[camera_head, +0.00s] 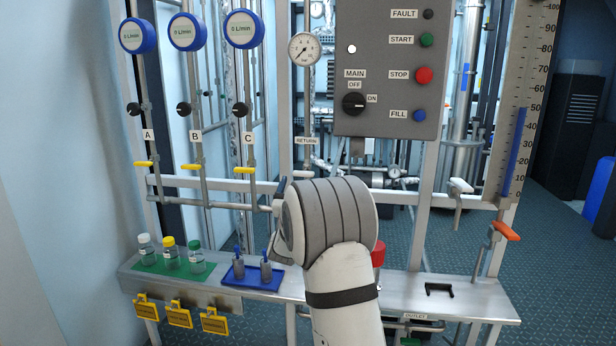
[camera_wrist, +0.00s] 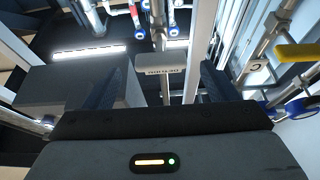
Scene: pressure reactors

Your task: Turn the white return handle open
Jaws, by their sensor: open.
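The RETURN label (camera_head: 306,141) is on the upright pipe below the round gauge in the head view. A small white piece (camera_head: 303,174) shows just below it, at the top edge of my wrist; it may be the white return handle, and the rest is hidden by my arm. In the wrist view, my gripper (camera_wrist: 158,92) is open, with dark fingers left and right. A pale plate with small lettering (camera_wrist: 160,70) on a pipe shows between and beyond the fingers. I cannot tell whether either finger touches anything.
The grey control box (camera_head: 390,70) hangs right of the pipe. The yellow handle of line C (camera_head: 244,170) is to the left; a yellow handle also shows in the wrist view (camera_wrist: 300,52). Bottles and a blue tray (camera_head: 254,280) are on the shelf below. Another white handle (camera_head: 460,186) is at right.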

